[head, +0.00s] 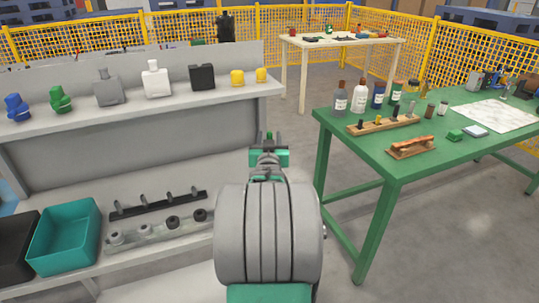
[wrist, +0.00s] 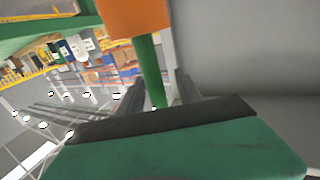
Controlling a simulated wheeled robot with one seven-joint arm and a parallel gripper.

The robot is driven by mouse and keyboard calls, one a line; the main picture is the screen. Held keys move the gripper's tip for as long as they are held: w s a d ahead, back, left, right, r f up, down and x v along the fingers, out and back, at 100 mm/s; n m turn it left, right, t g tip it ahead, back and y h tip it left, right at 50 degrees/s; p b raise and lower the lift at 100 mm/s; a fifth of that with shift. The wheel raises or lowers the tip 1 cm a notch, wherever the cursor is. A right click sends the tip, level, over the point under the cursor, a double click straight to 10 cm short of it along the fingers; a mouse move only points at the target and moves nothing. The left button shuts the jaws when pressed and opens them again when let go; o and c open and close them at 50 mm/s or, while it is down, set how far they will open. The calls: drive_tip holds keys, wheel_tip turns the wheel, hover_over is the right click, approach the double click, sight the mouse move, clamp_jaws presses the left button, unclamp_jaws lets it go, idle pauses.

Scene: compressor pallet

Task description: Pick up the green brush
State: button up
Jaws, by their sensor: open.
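My gripper (head: 269,150) is ahead of my arm in the middle of the head view, over the gap between the grey shelf and the green table. In the wrist view my gripper (wrist: 158,88) has its dark fingers apart. A green rod (wrist: 150,65), with an orange block (wrist: 137,17) at its upper end, shows between the fingers; it may be the green brush. I cannot tell whether a finger touches it. A small dark green tip (head: 269,136) shows just beyond my gripper in the head view; most of it is hidden.
The grey shelf (head: 145,106) at left holds bottles and blocks, with a teal bin (head: 64,237) below. The green table (head: 372,173) at right holds bottles, a wooden rack (head: 383,125) and a brown block (head: 411,147). Open floor lies between them.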

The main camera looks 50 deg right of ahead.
drive_tip(key=shift+c, duration=0.3)
clamp_jaws()
idle(0.3)
